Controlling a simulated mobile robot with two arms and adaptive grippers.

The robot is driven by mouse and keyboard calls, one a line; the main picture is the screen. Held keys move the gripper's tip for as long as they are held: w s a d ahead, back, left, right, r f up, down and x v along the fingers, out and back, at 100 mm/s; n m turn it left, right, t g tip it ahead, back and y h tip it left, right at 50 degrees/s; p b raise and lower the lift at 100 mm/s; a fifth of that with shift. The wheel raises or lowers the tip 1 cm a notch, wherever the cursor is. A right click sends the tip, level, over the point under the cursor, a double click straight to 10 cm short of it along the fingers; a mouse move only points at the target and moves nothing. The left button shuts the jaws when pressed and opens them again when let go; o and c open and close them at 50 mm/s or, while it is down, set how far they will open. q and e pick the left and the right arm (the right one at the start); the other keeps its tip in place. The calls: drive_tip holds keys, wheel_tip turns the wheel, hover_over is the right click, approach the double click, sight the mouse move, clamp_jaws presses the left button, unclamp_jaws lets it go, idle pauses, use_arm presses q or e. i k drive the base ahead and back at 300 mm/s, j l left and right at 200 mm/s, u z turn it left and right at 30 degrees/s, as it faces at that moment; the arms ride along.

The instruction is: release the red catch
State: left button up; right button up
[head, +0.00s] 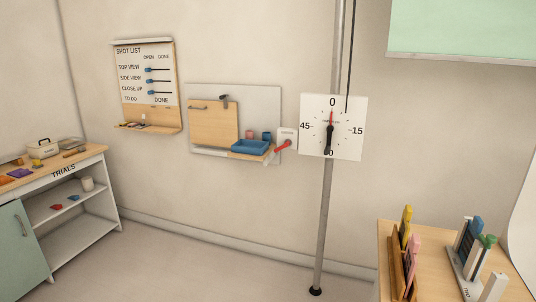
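A red lever (283,146), which looks like the red catch, sits on a small white labelled plate (287,133) on the wall. It slants, with its lower left end near the right end of a small wall shelf. The label is too small to read. The lever is just left of the white dial board (350,140) and right of the blue tray (250,147). Neither of my grippers is in view, so nothing is seen touching the lever.
A grey pole (326,220) stands from floor to top by the dial. A shot list board (146,85) hangs at left. A trials cabinet (65,172) stands at left, a wooden table (432,285) with upright items at lower right. The floor (200,270) between is clear.

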sight(288, 142)
drive_tip(key=i+j+z, duration=0.3)
drive_tip(key=i+z, duration=0.15)
drive_tip(key=z, duration=1.75)
drive_tip(key=j+z, duration=0.7)
drive_tip(key=j+u, duration=0.15)
drive_tip(key=j, duration=0.65)
drive_tip(key=i+j+u, duration=0.15)
drive_tip(key=j, duration=0.7)
drive_tip(key=j+u, duration=0.4)
drive_tip(key=i+j+u, duration=0.1)
drive_tip(key=j+u, duration=0.35)
drive_tip(key=u, duration=0.4)
drive_tip(key=i+u, duration=0.1)
drive_tip(key=u, duration=0.3)
drive_tip(key=i+j+u, duration=0.1)
drive_tip(key=u, duration=0.7)
